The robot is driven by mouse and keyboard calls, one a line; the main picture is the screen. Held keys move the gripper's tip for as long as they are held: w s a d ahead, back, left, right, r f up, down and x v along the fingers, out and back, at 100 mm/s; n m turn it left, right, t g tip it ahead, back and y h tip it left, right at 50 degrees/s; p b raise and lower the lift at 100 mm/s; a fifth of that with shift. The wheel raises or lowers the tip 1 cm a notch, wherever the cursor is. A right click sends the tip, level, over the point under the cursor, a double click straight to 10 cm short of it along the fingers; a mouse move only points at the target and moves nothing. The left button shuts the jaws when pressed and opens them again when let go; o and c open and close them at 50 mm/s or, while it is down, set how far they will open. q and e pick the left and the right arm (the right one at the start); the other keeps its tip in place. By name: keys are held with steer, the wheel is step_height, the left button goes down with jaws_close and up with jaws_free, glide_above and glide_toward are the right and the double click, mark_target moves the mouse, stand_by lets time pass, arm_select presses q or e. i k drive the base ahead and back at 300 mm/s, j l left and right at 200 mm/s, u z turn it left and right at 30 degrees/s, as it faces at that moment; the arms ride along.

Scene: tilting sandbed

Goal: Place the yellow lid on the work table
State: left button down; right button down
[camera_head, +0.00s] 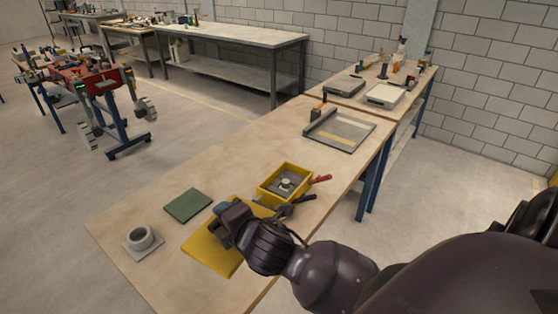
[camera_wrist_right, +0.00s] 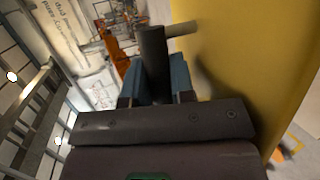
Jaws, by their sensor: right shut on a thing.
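The yellow lid (camera_head: 207,249) is a flat square panel over the near part of the work table (camera_head: 165,279). My right gripper (camera_head: 227,216) is at the lid's upper middle in the head view. In the right wrist view the lid (camera_wrist_right: 245,60) fills the right side. There my right gripper (camera_wrist_right: 157,80) has its blue fingers shut on a dark bar handle joined to the lid. I cannot tell whether the lid touches the table. The open yellow box (camera_head: 262,193) stands just beyond the lid, with a round pale piece inside. My left gripper is not in view.
A green mat (camera_head: 187,205) and a grey ring on a plate (camera_head: 142,240) lie left of the lid. A red-handled tool (camera_head: 320,180) lies beside the box. A grey tray (camera_head: 355,138) is at the far end. The table between box and tray is mostly clear.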

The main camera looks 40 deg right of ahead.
mark_target(292, 151)
steer(key=k+l+u, duration=0.2)
steer(key=k+l, duration=0.2)
steer(key=l, duration=0.2)
steer(key=k+l, duration=0.1)
steer(key=l, duration=0.25)
steer(key=k+l+u, duration=0.15)
steer(key=l, duration=0.2)
steer(key=l+u, duration=0.15)
steer(key=l, duration=0.6)
steer(key=l+u, duration=0.1)
steer(key=l, duration=0.25)
steer(key=i+l, duration=0.1)
steer(key=l, duration=0.3)
steer(key=i+l+u, duration=0.3)
steer(key=i+l, duration=0.3)
steer(key=l, duration=0.1)
